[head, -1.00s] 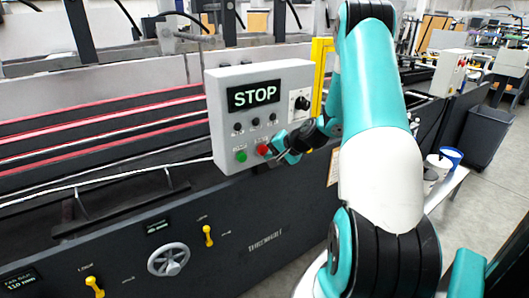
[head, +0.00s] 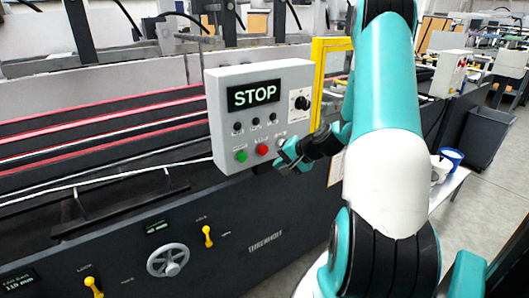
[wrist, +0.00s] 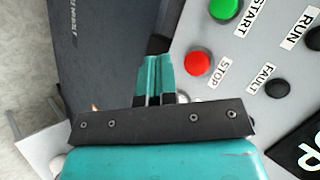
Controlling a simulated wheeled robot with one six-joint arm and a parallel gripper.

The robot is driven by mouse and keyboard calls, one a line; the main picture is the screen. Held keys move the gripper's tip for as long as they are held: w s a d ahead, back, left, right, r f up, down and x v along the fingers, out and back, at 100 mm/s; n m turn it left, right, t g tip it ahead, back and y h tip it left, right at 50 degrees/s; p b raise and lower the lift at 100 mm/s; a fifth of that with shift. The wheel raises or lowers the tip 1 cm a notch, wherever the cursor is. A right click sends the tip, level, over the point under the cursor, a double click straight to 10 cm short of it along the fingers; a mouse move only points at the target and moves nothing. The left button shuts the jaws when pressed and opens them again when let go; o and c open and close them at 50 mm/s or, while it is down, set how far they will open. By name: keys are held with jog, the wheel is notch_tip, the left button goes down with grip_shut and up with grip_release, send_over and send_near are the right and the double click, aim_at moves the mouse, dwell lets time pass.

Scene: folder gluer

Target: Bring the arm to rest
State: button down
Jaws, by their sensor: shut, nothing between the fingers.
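My gripper (head: 286,163) is shut and empty. In the head view it hangs in front of the lower right part of the grey control box (head: 215,122), apart from the red stop button (head: 262,149). The box display reads STOP. The green start button (head: 241,156) is left of the red one. In the wrist view my closed fingers (wrist: 154,78) point up the picture, with the red button (wrist: 197,66) to their right and the green button (wrist: 224,8) farther up. My arm reaches in from the right of the head view.
A yellow frame post (head: 317,80) stands just right of the box. The dark machine front below carries a handwheel (head: 168,260) and yellow levers (head: 208,236). At right, cups (head: 450,157) stand on a small white table, near a dark bin (head: 487,136).

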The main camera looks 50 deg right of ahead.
jog(key=shift+a, duration=0.1)
dwell(0.6)
jog(key=a+r+n+g+y, duration=0.15)
jog(key=a+r+n, duration=0.25)
jog(key=a, duration=0.5)
jog(key=a+r+n+g+y, duration=0.15)
jog(key=a+r+n, duration=0.25)
jog(key=a, duration=0.6)
jog(key=a+r+n+g+y, duration=0.1)
jog(key=a+r+n+g, duration=0.2)
jog(key=a, duration=0.6)
jog(key=s+a+r+n+g, duration=0.1)
jog(key=s+a+r+n, duration=0.2)
jog(key=s, duration=0.6)
jog(key=s+a+r+n+g+h, duration=0.1)
jog(key=s+a+r+n+g, duration=0.1)
jog(key=s+a+n, duration=0.4)
jog(key=s+a, duration=0.3)
jog(key=shift+s+a+r+n+g, duration=0.2)
jog(key=shift+s+r+n+g, duration=0.1)
jog(key=shift+r+n, duration=0.1)
jog(key=shift+w+d, duration=0.1)
